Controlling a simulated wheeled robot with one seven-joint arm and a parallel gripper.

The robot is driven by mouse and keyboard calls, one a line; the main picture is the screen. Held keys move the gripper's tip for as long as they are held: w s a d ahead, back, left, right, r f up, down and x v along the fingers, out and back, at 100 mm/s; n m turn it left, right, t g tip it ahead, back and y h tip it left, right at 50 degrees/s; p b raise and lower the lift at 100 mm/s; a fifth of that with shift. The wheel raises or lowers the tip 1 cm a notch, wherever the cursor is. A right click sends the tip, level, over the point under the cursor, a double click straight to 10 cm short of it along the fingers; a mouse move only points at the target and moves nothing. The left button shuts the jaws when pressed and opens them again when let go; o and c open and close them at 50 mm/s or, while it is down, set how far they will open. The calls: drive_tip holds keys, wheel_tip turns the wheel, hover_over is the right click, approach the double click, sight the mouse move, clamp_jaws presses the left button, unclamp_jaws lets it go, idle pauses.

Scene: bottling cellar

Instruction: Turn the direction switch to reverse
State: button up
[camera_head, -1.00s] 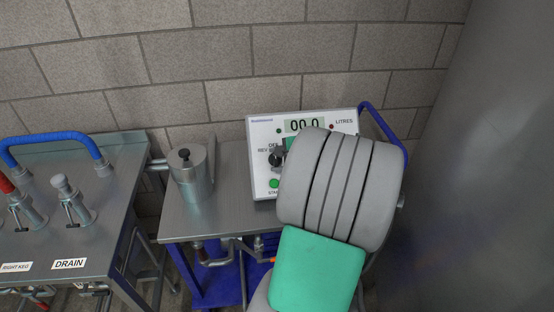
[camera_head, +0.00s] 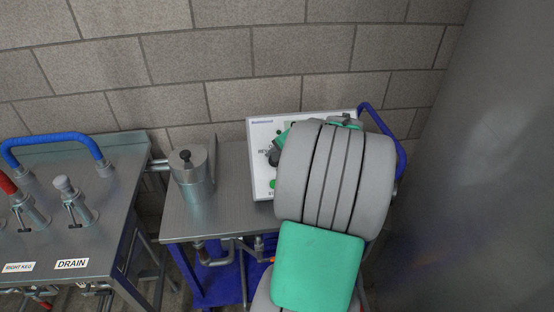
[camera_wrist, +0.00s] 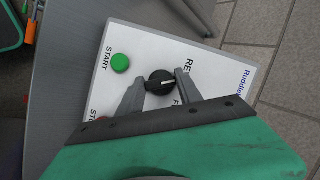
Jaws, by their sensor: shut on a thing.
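The direction switch is a round black knob (camera_wrist: 159,83) with a white pointer line on the white control panel (camera_wrist: 140,45). In the wrist view the line points right, toward one finger, between the partly hidden "RE…" and "F…" lettering. My gripper (camera_wrist: 160,77) has one grey finger on each side of the knob and is shut on it. In the head view the knob (camera_head: 274,157) shows dark at the left edge of my arm, which hides the fingers and most of the panel (camera_head: 262,135).
A green START button (camera_wrist: 120,63) sits beside the knob; a STOP button is mostly hidden. The panel stands on a steel table (camera_head: 225,215) with a metal canister (camera_head: 193,178). A blue hose (camera_head: 55,137) and valves are on the left table. A brick wall stands behind.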

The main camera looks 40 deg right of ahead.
drive_tip(key=shift+n+g, duration=0.5)
drive_tip(key=shift+n, duration=0.8)
drive_tip(key=o, duration=1.4)
drive_tip(key=v, duration=0.7)
drive_tip(key=shift+s+a+r+b, duration=0.1)
drive_tip(key=shift+s+r+b, duration=0.1)
drive_tip(key=shift+r+b, duration=0.15)
